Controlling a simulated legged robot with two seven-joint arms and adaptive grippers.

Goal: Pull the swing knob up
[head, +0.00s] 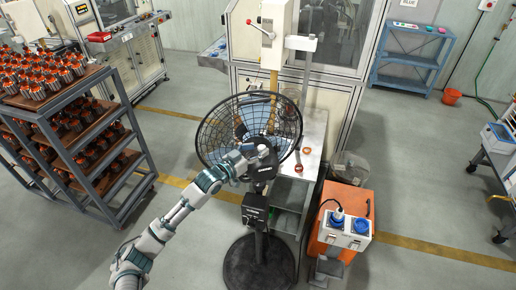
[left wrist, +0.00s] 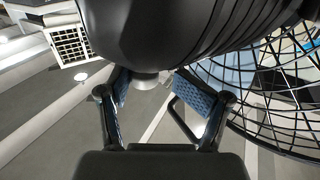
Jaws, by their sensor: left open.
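A black standing fan (head: 258,216) with a round wire cage (head: 213,135) stands in the middle of the head view. My left arm reaches from the lower left to the back of its motor housing. My left gripper (head: 255,158) is at that housing. In the left wrist view the dark motor housing (left wrist: 160,30) fills the top. A small grey knob (left wrist: 147,81) sticks out from its edge. My left gripper (left wrist: 152,84) is open, and the knob shows between its two blue-padded fingertips. I cannot tell whether either pad touches it. My right gripper is not in view.
The wire cage also shows close on the right of the left wrist view (left wrist: 275,125). A metal bench (head: 313,140) and an orange cabinet (head: 345,225) stand right of the fan. A rack of parts (head: 100,165) stands left. Floor between rack and fan is clear.

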